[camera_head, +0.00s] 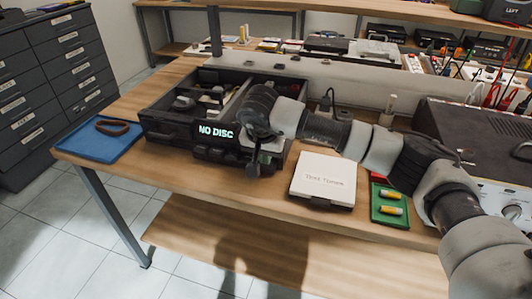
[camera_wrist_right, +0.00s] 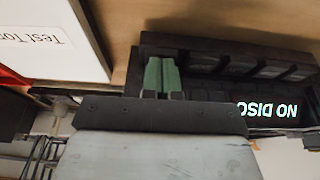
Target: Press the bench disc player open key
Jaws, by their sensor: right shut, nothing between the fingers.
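The black disc player (camera_head: 215,154) stands on the bench, its front showing a lit "NO DISC" display. In the right wrist view the disc player (camera_wrist_right: 215,50) appears upside down, with a row of dark keys along its front. My right gripper (camera_head: 262,158) is at the right part of the player's front, just right of the display, and hides that part in the head view. Its green fingers (camera_wrist_right: 162,72) are shut with nothing between them, in front of the player's face. I cannot tell whether they touch a key. My left gripper is not in view.
A white "Test Tones" case (camera_head: 324,178) lies right of the player, with a green tray (camera_head: 390,220) beyond it. A dark instrument (camera_head: 465,130) stands at right. Bare wood lies along the front edge.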

